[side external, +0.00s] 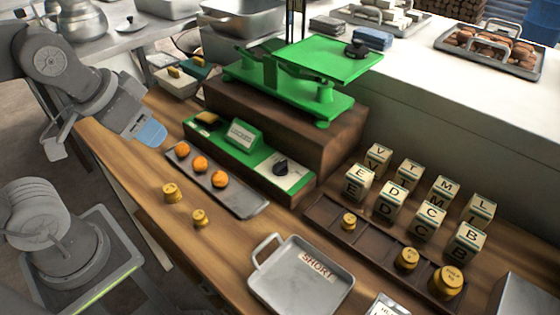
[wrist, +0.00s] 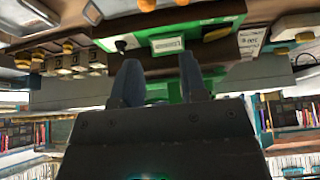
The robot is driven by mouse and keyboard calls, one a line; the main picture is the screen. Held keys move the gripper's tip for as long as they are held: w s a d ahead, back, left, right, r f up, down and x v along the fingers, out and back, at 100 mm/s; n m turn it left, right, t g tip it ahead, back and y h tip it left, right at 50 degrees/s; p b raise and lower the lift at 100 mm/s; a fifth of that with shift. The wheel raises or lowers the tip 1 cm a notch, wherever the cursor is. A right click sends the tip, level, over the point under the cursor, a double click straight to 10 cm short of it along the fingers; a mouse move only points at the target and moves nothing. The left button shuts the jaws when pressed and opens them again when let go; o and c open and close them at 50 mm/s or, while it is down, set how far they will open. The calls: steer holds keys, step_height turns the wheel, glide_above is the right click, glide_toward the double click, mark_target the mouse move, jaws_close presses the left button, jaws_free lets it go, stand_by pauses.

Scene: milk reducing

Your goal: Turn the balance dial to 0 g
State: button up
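The dial is a black knob (side external: 281,167) on a pale plate at the right end of the green base panel (side external: 228,149), below the green balance (side external: 295,75). The dial also shows in the wrist view (wrist: 121,46), beyond my fingertips. Its setting is too small to read. My gripper (side external: 150,132) is at the left, over the table's left end and well away from the dial. In the wrist view my gripper (wrist: 160,78) has its two fingers apart, with nothing held between them.
A grey tray with orange balls (side external: 238,202) lies in front of the panel. Brass weights (side external: 172,192) stand nearby. Letter cubes (side external: 392,200) and a wooden weight rack (side external: 375,240) are at the right. A metal pan (side external: 275,287) labelled SHORT sits at the front.

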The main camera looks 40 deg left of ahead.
steer(key=w+d+r+g, duration=0.2)
steer(key=w+r, duration=0.1)
steer(key=w, duration=0.2)
steer(key=g, duration=0.4)
glide_above(280, 162)
step_height(280, 162, down, 2)
step_height(280, 162, down, 13)
steer(key=shift+f, duration=0.2)
jaws_close()
